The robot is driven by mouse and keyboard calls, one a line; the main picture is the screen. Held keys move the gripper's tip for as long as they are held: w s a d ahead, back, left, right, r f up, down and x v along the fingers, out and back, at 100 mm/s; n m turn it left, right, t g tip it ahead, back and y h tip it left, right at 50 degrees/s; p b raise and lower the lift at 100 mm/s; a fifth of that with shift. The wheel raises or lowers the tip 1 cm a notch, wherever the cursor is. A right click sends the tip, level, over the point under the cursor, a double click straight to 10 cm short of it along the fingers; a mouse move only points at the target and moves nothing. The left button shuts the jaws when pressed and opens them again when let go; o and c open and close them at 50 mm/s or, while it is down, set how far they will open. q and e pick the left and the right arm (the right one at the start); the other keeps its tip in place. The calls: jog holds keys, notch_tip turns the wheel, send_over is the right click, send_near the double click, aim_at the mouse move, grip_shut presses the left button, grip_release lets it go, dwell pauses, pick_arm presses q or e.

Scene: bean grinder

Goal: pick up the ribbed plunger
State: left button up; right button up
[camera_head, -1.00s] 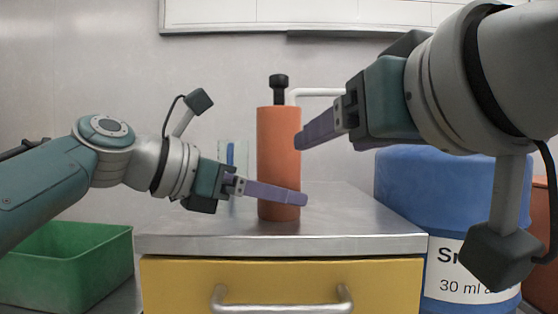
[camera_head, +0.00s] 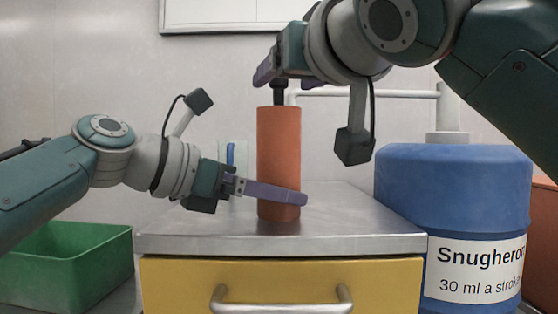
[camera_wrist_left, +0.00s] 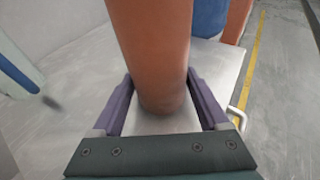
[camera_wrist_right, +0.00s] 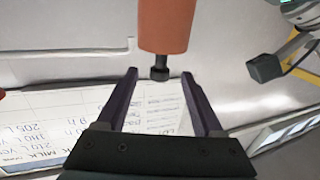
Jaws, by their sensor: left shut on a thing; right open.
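An orange cylinder (camera_head: 279,150) stands upright on the metal top of a yellow-fronted cabinet. A black stem with a knob (camera_head: 280,95) rises from its top and is the likely plunger; ribs cannot be made out. My left gripper (camera_head: 300,199) is shut around the cylinder's lower part, with a finger on either side in the left wrist view (camera_wrist_left: 160,108). My right gripper (camera_head: 288,78) is open at the knob, hiding its top in the head view. In the right wrist view, the knob (camera_wrist_right: 160,74) lies between the open fingertips, with gaps on both sides.
A blue drum (camera_head: 450,190) with a white label stands right of the cabinet (camera_head: 200,243). A green bin (camera_head: 70,262) is at the left. The cabinet top is otherwise mostly clear.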

aim_at(282, 83)
jog(key=shift+x, duration=1.95)
grip_shut()
